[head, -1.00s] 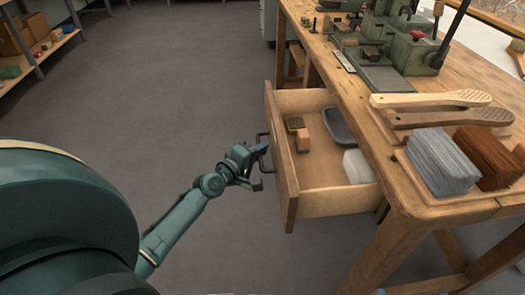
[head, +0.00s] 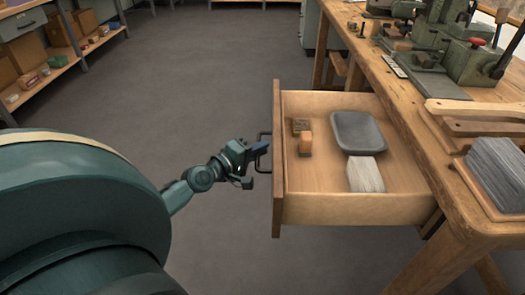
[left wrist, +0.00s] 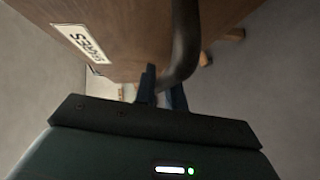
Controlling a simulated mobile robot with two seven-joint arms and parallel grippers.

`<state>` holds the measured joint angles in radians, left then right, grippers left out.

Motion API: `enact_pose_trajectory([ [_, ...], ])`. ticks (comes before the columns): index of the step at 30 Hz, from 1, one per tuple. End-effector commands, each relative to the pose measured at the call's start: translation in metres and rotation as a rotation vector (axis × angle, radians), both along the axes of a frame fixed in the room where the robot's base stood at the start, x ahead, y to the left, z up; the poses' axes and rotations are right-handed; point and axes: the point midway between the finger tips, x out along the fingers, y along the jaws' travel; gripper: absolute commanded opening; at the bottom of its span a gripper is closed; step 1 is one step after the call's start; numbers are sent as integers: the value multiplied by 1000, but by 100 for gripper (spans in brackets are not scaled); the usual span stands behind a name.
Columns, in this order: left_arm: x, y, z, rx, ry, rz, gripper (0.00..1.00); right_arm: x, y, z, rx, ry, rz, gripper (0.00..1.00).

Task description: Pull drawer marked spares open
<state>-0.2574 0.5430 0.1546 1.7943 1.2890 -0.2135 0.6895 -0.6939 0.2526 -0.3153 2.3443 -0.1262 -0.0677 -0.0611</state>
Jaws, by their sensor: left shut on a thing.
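The wooden drawer (head: 360,209) stands well out from the workbench, and its inside shows. In the left wrist view a white label reading SPARES (left wrist: 83,42) is on the drawer front (left wrist: 125,35). A dark bar handle (head: 262,150) is on that front; it also shows in the left wrist view (left wrist: 184,50). My left gripper (head: 260,150) is shut on the handle, its blue fingers (left wrist: 162,92) on either side of the bar. My right gripper is not in view.
The drawer holds a grey tray (head: 358,132), a pale stack (head: 365,175), an orange-brown block (head: 305,143) and a small dark block (head: 300,126). The workbench (head: 440,185) carries green machines, wooden handles and grey bristles (head: 497,170). The floor (head: 215,90) left of the drawer is clear.

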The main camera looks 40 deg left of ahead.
Motion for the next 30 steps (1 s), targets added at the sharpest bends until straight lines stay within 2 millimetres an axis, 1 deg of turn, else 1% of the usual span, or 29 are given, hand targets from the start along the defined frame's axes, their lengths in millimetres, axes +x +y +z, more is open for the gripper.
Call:
enact_pose_trajectory([
  [5, 0, 0, 0, 0, 0, 1, 0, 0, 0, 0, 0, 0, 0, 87],
  [6, 0, 0, 0, 0, 0, 1, 13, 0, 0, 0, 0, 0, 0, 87],
  [12, 0, 0, 0, 0, 0, 1, 30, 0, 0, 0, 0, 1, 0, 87],
  [14, 0, 0, 0, 0, 0, 1, 33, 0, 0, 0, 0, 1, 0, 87],
  [20, 0, 0, 0, 0, 0, 0, 33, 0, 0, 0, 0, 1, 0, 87],
  [23, -3, 0, 0, 0, 1, 0, 33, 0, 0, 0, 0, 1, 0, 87],
  [26, -12, 1, 0, 0, 2, 0, 33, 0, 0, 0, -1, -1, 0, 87],
  [30, -35, 4, 2, 1, 4, -2, 33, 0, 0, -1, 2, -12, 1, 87],
])
